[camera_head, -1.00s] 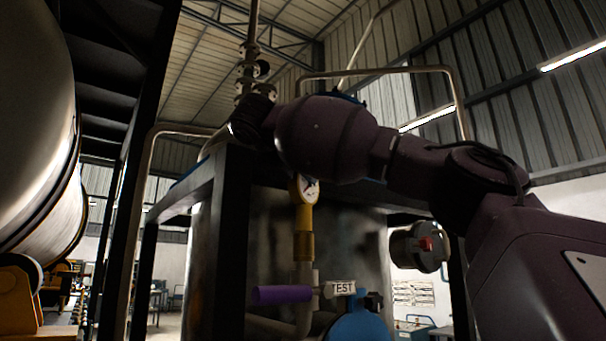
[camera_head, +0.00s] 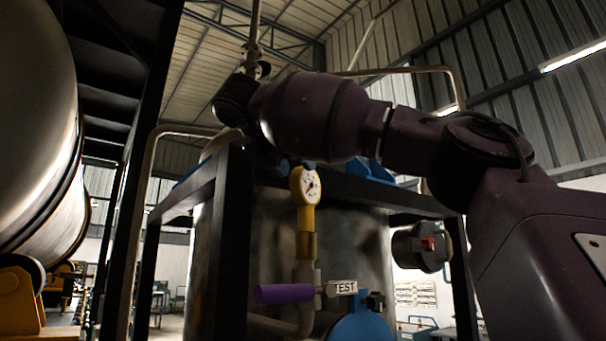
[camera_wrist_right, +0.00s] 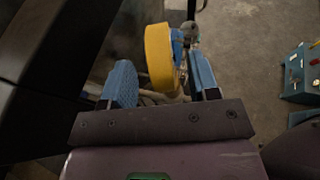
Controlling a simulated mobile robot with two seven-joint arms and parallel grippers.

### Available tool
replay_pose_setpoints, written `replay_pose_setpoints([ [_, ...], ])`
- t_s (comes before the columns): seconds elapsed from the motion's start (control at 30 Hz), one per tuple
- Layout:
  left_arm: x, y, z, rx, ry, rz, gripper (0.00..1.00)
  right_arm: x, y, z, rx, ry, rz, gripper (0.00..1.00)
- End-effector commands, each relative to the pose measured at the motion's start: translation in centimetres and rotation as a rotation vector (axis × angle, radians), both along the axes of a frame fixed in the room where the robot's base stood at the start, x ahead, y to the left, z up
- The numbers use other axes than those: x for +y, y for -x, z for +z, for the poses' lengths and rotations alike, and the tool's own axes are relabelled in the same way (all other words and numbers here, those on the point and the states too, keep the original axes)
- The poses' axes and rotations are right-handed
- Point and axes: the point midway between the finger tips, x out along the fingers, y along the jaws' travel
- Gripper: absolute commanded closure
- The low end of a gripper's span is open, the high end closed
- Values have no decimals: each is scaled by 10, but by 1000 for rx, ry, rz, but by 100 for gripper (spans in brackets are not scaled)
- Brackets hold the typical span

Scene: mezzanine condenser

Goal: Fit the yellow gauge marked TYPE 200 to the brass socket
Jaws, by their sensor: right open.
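The yellow gauge (camera_head: 305,185), with a round white dial, stands upright on top of the brass socket (camera_head: 306,246) in the head view. They appear to touch. Its marking is too small to read. My right gripper is just above the gauge, mostly hidden behind my arm; its blue fingertips (camera_head: 297,164) show near the dial's top. In the right wrist view my right gripper (camera_wrist_right: 160,60) is open, and the gauge's yellow rim (camera_wrist_right: 158,57) shows between and beyond the fingers, nearer the left one, with a gap visible. My left gripper is not in view.
Below the socket are a pipe, a purple handle (camera_head: 284,293), a TEST tag (camera_head: 343,287) and a blue round part (camera_head: 362,327). A dark frame (camera_head: 232,220) surrounds the metal tank (camera_head: 350,235). A red-centred fitting (camera_head: 421,247) is at right.

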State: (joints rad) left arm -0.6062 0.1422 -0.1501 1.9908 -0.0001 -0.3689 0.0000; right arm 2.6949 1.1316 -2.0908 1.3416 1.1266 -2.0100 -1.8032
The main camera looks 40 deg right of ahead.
Motion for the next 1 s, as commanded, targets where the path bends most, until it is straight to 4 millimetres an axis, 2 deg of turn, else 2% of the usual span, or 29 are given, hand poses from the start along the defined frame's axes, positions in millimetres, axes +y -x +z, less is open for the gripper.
replay_pose_setpoints([
  [0.03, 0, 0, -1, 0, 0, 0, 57, 11, 3, 5, -3, 4, 0, 45],
  [0.2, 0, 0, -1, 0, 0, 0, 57, 37, 10, 15, -4, 3, -1, 45],
  [0.4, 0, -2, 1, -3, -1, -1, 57, 55, 14, 21, -3, 0, -2, 45],
  [1.0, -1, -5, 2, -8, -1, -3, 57, 59, 15, 22, -2, 0, -2, 45],
])
